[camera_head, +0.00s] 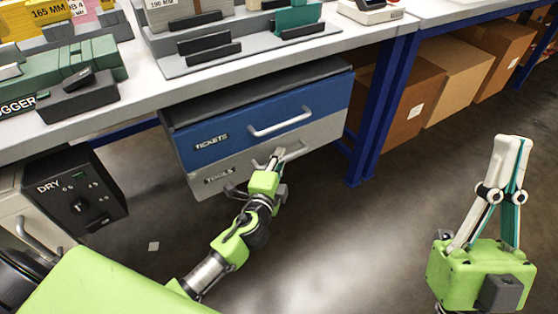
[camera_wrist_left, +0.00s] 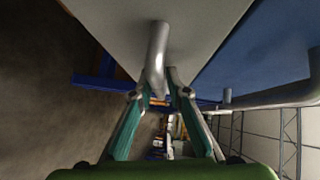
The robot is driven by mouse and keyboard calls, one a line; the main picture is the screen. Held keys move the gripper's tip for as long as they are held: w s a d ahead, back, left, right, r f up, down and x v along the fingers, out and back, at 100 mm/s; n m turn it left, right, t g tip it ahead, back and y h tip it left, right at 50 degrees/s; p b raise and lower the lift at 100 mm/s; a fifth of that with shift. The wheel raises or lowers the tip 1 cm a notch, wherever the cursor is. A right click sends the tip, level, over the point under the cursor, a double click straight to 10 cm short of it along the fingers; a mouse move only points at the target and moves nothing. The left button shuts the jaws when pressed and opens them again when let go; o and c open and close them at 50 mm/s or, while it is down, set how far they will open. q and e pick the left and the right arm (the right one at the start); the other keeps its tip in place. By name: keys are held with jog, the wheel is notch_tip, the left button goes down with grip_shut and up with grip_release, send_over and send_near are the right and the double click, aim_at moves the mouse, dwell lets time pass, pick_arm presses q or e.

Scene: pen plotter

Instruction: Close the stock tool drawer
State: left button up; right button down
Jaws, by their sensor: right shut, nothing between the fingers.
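The grey lower drawer (camera_head: 322,130), with a partly hidden label that seems to read TOOLS, sits below a blue drawer (camera_head: 330,99) marked TICKETS under the bench. The grey front looks about level with the blue one. My left gripper (camera_head: 276,157) is at the grey drawer's bar handle (camera_head: 296,153). In the left wrist view, the handle (camera_wrist_left: 158,45) runs between the two fingertips, which look closed on it. My arm hides part of the grey front. My right gripper (camera_head: 512,142) is shut and empty, fingers up, at the far right, away from the drawers.
The white bench top (camera_head: 130,108) is above the drawers, with blue legs (camera_head: 382,105) to the right. Cardboard boxes (camera_head: 412,100) stand under the bench at right. A dark box marked DRY (camera_head: 100,185) is at left.

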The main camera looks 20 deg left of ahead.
pick_arm(q)
jog(key=s+d+r, duration=0.1)
jog(key=s, duration=1)
jog(key=shift+s+d+r, duration=0.2)
jog(key=shift+s+r, duration=0.15)
jog(key=shift+s, duration=0.05)
